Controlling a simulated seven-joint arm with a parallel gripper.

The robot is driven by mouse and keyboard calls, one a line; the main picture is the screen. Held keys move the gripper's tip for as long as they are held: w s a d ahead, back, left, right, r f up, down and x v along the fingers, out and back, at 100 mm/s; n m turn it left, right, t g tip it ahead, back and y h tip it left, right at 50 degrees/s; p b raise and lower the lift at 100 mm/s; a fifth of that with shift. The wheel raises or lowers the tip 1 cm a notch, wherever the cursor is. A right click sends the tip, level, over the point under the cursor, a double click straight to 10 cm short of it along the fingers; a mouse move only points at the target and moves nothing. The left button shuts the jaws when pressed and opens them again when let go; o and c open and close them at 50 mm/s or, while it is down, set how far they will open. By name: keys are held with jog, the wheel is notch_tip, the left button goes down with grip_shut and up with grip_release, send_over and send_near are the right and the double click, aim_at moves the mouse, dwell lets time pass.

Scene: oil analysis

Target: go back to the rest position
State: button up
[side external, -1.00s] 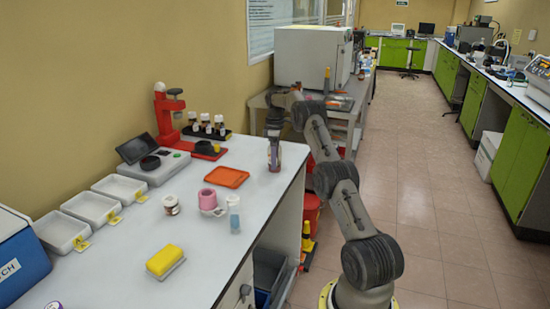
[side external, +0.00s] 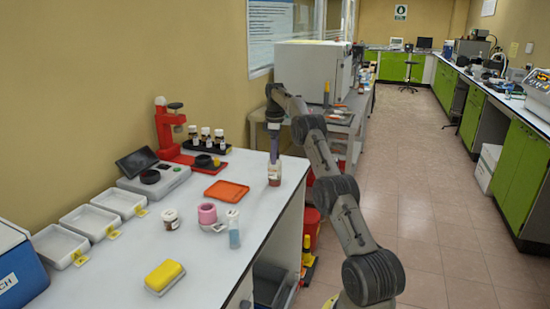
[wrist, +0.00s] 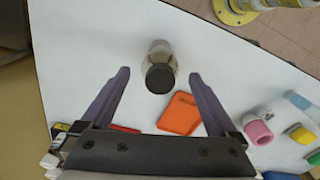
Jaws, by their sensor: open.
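A bottle with a dark cap and a brownish lower part (side external: 274,176) stands upright on the white bench, near its right edge. In the wrist view the bottle (wrist: 161,50) lies between and beyond the two purple fingers, its cap facing the camera. My gripper (side external: 274,158) points down over the bottle in the side view. In the wrist view my gripper (wrist: 159,75) is open, with a visible gap between each finger and the bottle. The side view is too small to show how far the fingertips are above the cap.
An orange tray (side external: 227,190) lies left of the bottle. A pink ring-shaped piece (side external: 207,213), a small jar (side external: 170,219), a bluish vial (side external: 233,230) and a yellow sponge (side external: 164,276) are nearer the camera. A red stand (side external: 168,130) and a rack of bottles (side external: 206,146) stand behind.

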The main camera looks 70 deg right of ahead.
jog(key=shift+w, duration=0.1)
dwell(0.3)
jog(key=w+a+r+n+t+h, duration=0.1)
jog(key=w+a+r, duration=0.2)
jog(key=a+r, duration=0.35)
jog(key=w+a+r+n+t, duration=0.1)
jog(key=w+a+r+n, duration=0.15)
jog(key=a+r, duration=0.45)
jog(key=s+a+r+t, duration=0.1)
jog(key=a+r, duration=0.5)
jog(key=a, duration=0.3)
jog(key=s+a+r, duration=0.2)
jog(key=a+r, duration=0.4)
jog(key=a, duration=0.2)
jog(key=s+a+f+t, duration=0.2)
jog(key=s+a, duration=1.2)
jog(key=a, duration=0.1)
jog(key=s+a+f+m, duration=0.1)
jog(key=s+f+m, duration=0.2)
jog(key=s+f, duration=0.2)
jog(key=s+a+f+m+y, duration=0.1)
jog(key=s+f, duration=0.4)
jog(key=f, duration=0.5)
jog(key=shift+a+m+t, duration=0.3)
jog(key=shift+a+m, duration=0.45)
jog(key=shift+m, duration=0.5)
